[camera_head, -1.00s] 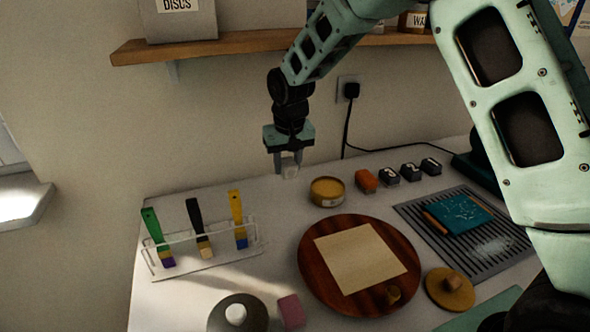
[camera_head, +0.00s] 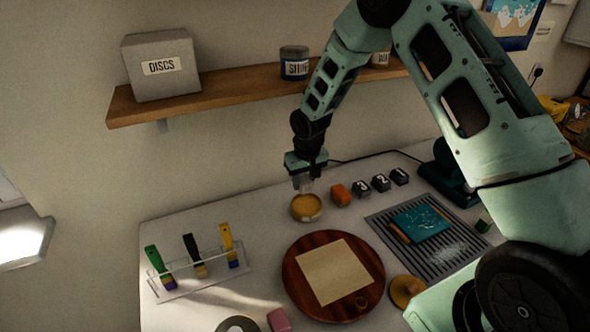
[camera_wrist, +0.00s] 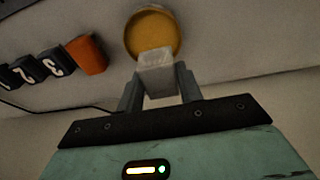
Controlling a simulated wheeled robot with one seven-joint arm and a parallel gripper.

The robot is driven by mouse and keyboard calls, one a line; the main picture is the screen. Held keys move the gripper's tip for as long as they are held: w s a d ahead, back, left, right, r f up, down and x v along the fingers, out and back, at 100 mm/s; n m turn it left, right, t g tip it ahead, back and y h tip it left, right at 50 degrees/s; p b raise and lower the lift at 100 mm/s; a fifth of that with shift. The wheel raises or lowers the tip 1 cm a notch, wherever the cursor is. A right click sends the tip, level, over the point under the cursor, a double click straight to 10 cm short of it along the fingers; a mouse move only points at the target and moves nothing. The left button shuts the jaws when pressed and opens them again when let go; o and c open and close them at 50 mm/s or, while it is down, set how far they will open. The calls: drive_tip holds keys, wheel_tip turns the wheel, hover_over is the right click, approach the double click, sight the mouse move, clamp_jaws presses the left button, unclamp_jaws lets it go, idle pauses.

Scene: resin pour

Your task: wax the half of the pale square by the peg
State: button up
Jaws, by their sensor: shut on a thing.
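The pale square (camera_head: 333,270) lies on a round dark wooden board (camera_head: 297,290), with a small peg (camera_head: 361,302) at its near right corner. An open round tin of yellow wax (camera_head: 307,207) stands behind the board. My gripper (camera_head: 303,182) is above the back of the tin, pointing down. In the wrist view my gripper (camera_wrist: 158,82) is shut on a pale grey block (camera_wrist: 157,60), whose end overlaps the rim of the wax tin (camera_wrist: 152,30). I cannot tell whether the block touches the wax.
An orange block (camera_head: 341,194) and several dark numbered blocks (camera_head: 381,183) stand right of the tin. A rack (camera_head: 195,278) of brushes is at left. A slatted grey tray (camera_head: 450,245) with a teal block is at right. A wooden shelf (camera_head: 245,93) hangs above.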

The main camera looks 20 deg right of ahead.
sight(306, 205)
drive_tip(key=shift+s+d+p, duration=0.25)
drive_tip(key=shift+d+p, duration=0.25)
drive_tip(key=shift+p, duration=0.15)
drive_tip(key=shift+f+b, duration=1.85)
drive_tip(key=shift+f, duration=1.15)
drive_tip(key=shift+f+b, duration=0.5)
drive_tip(key=shift+f, duration=0.05)
drive_tip(key=shift+r, duration=0.1)
drive_tip(key=shift+r+p, duration=2.25)
drive_tip(key=shift+r, duration=1.25)
drive_tip(key=shift+f, duration=0.1)
